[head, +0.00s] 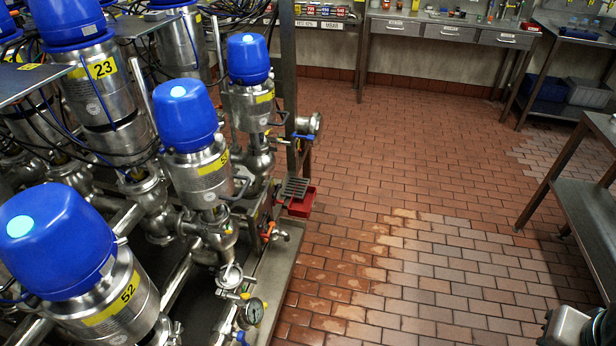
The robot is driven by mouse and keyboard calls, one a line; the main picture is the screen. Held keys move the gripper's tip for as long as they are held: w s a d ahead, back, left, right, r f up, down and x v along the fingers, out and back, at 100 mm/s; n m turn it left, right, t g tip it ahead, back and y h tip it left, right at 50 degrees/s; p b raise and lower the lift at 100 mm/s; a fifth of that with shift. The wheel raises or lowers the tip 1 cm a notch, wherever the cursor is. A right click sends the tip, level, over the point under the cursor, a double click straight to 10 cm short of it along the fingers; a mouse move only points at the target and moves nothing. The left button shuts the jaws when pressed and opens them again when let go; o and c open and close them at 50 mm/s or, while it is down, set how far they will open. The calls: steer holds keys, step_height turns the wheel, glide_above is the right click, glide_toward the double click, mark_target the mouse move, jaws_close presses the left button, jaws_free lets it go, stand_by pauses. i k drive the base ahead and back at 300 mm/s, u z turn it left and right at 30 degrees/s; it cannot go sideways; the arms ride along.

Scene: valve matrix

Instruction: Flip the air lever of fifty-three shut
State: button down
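Several steel valves with blue domed caps stand at the left. The nearest reads 52 (80,278). Behind it is a valve (200,172) whose yellow tag is turned away; it seems to start with 5, but I cannot read whether it is fifty-three. A farther valve (250,92) has a yellow tag too small to read. A small blue lever (303,136) shows beside the farther valve, and an orange-red handle (268,230) sits lower down. I cannot tell which is the air lever of fifty-three.
Valve 23 (98,75) stands behind at left. A pressure gauge (252,311) and a red bin (301,202) are low beside the valves. A bench (445,32) lines the back and a steel table (588,215) stands at right. The tiled floor between is clear.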

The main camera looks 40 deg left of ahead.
mark_target(260, 226)
steer(key=u, duration=0.7)
steer(key=i, duration=0.95)
steer(key=u, duration=1.15)
steer(key=i, duration=0.3)
steer(key=u, duration=0.25)
